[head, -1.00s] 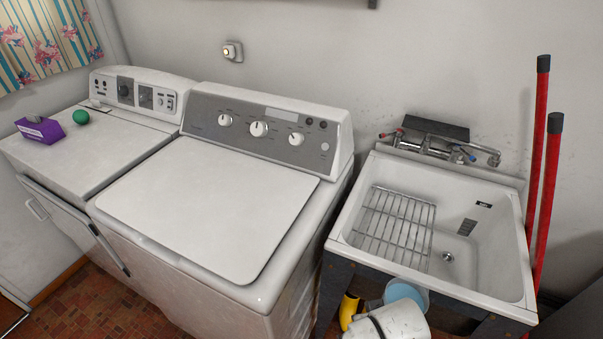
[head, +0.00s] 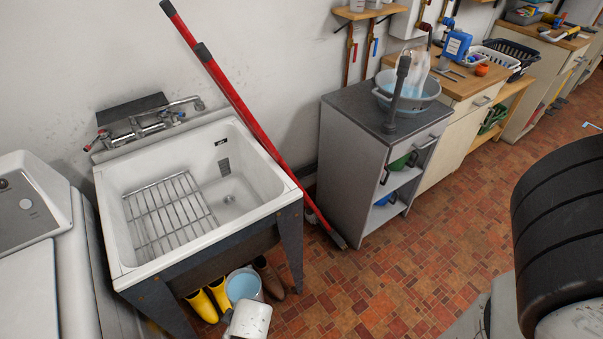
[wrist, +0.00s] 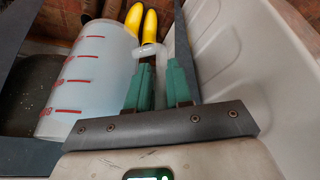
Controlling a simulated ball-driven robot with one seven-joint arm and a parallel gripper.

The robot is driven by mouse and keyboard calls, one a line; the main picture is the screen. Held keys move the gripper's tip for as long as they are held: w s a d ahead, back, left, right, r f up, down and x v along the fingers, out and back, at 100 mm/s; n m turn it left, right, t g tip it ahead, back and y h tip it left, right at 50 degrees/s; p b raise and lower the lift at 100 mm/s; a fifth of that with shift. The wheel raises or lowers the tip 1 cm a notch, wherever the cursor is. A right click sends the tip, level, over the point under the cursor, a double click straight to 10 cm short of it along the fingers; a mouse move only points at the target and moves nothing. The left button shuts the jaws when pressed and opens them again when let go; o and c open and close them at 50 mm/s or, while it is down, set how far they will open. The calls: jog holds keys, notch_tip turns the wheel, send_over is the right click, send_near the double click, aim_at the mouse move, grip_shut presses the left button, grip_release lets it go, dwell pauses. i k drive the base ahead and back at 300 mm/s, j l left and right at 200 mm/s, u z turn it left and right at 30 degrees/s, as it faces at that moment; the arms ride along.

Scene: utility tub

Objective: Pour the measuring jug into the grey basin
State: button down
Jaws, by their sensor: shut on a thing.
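The measuring jug (head: 243,284) is low in front of the utility tub in the head view, its round top facing up and pale blue inside. In the wrist view the jug (wrist: 88,82) is translucent with red marks. My gripper (wrist: 157,75) is shut on its handle (wrist: 150,56), between the green fingers. In the head view the fingers are hidden behind my white wrist. The grey basin (head: 408,101) stands on a dark-topped cabinet to the right, well apart from the jug. Blue and clear contents show in it.
The white tub (head: 245,132) holds a wire rack (head: 168,210). Red poles (head: 243,110) lean beside it. Yellow boots (head: 205,303) and brown boots (head: 268,277) stand below. A dark tap-like post (head: 397,95) rises before the basin. Tiled floor (head: 370,270) is open in front.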

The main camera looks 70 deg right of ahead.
aim_at(420, 89)
jog(key=k+l+z, duration=0.55)
jog(key=l+z, duration=0.25)
jog(key=k+l+z, duration=0.3)
jog(key=l, duration=0.15)
jog(key=i+j, duration=0.05)
jog(key=i, duration=0.05)
